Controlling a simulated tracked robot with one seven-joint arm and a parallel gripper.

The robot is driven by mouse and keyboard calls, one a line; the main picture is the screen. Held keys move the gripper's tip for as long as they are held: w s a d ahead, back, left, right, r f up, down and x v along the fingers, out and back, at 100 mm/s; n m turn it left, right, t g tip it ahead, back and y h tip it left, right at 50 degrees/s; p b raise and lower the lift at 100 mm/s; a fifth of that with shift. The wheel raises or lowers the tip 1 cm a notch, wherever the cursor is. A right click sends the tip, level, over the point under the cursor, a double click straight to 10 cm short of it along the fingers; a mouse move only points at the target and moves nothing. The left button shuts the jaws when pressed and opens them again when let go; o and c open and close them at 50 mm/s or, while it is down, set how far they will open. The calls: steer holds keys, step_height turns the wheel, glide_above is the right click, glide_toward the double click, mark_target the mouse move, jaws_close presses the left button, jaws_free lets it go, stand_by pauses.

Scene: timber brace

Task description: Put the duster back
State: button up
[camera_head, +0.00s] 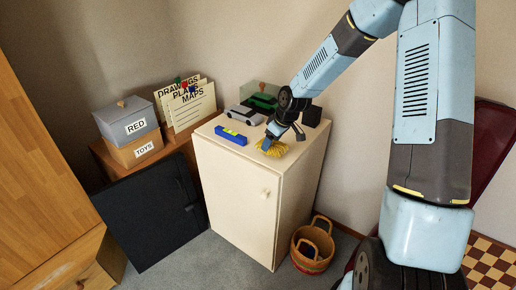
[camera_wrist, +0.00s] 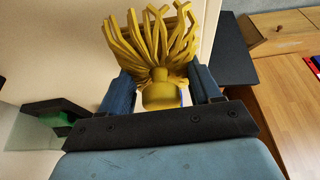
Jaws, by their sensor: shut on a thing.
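The duster (camera_head: 272,148) has yellow strands and shows at the top of the cream cabinet (camera_head: 236,178). In the wrist view the duster (camera_wrist: 158,50) fans its strands upward, away from the jaws. My gripper (camera_head: 271,141) is over the cabinet top, pointing down. In the wrist view my gripper (camera_wrist: 160,92) has its two blue fingers on either side of the duster's yellow base and is shut on it. I cannot tell whether the strands touch the cabinet top.
A blue level (camera_head: 231,136), a silver toy car (camera_head: 245,115) and a green car in a clear case (camera_head: 263,101) stand on the cabinet. Boxes marked RED (camera_head: 128,120) and TOYS (camera_head: 135,149) are at left. A wicker basket (camera_head: 312,249) stands on the floor right of the cabinet.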

mark_target(274, 143)
steer(key=shift+f, duration=1.55)
steer(key=o, duration=1.1)
